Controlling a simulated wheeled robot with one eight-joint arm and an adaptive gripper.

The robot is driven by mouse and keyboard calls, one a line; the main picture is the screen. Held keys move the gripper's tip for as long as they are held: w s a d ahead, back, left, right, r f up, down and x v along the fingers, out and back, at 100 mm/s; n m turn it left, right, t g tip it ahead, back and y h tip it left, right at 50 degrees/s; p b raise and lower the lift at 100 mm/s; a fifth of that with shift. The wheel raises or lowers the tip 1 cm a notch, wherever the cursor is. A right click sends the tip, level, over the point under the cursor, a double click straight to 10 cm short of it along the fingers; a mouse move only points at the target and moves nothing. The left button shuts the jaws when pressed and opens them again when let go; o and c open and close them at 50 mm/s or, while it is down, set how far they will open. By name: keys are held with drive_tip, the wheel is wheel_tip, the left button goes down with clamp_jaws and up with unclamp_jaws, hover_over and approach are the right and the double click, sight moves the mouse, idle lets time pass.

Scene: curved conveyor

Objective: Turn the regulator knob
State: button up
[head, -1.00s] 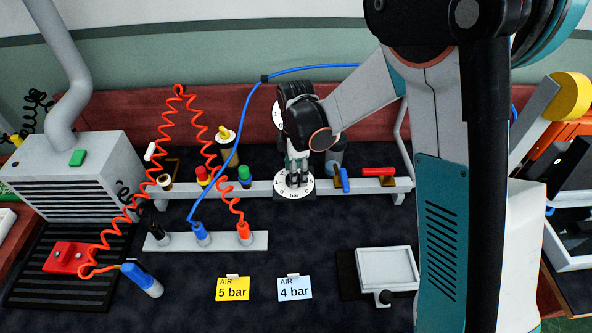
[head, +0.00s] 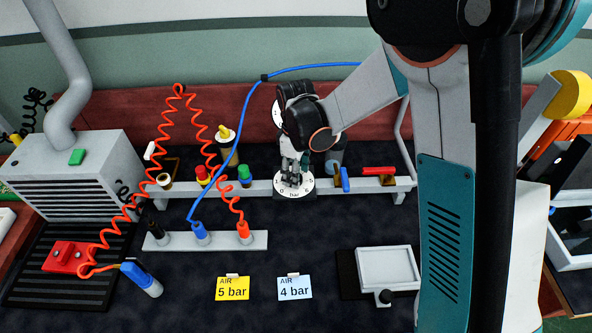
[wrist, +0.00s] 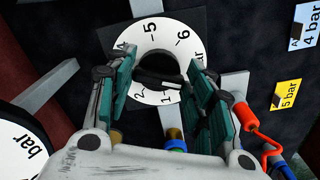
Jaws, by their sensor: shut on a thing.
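The regulator knob (wrist: 158,68) is dark and sits in the middle of a white numbered dial ring (wrist: 143,34). My gripper (wrist: 158,84) is shut on the knob, with a teal-padded finger on each side of it. In the head view my gripper (head: 291,176) points down over the same dial (head: 294,189), and the knob is mostly hidden by the fingers. A yellow "5 bar" card (head: 233,290) and a pale blue "4 bar" card (head: 294,288) lie in front.
A white gauge face marked "bar" (wrist: 18,150) is close to my gripper in the wrist view. A grey rail (head: 262,188) with coloured fittings runs beside the dial. A coiled red hose (head: 151,163) and a blue hose (head: 242,125) hang left of the gripper.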

drive_tip(key=m, duration=0.4)
drive_tip(key=shift+s+a+m, duration=0.1)
drive_tip(key=shift+m, duration=0.2)
drive_tip(key=m, duration=0.3)
drive_tip(key=shift+a+m, duration=0.1)
drive_tip(key=shift+m, duration=0.3)
drive_tip(key=m, duration=0.7)
drive_tip(key=shift+a, duration=0.15)
drive_tip(key=m, duration=0.3)
drive_tip(key=shift+a+m, duration=0.1)
drive_tip(key=shift+m, duration=0.3)
drive_tip(key=m, duration=0.4)
drive_tip(key=shift+a+m, duration=0.1)
drive_tip(key=shift+m, duration=0.2)
drive_tip(key=m, duration=0.3)
drive_tip(key=shift+w+m, duration=0.2)
drive_tip(key=shift+m, duration=0.1)
drive_tip(key=shift+w+m, duration=0.1)
drive_tip(key=shift+m, duration=1.7)
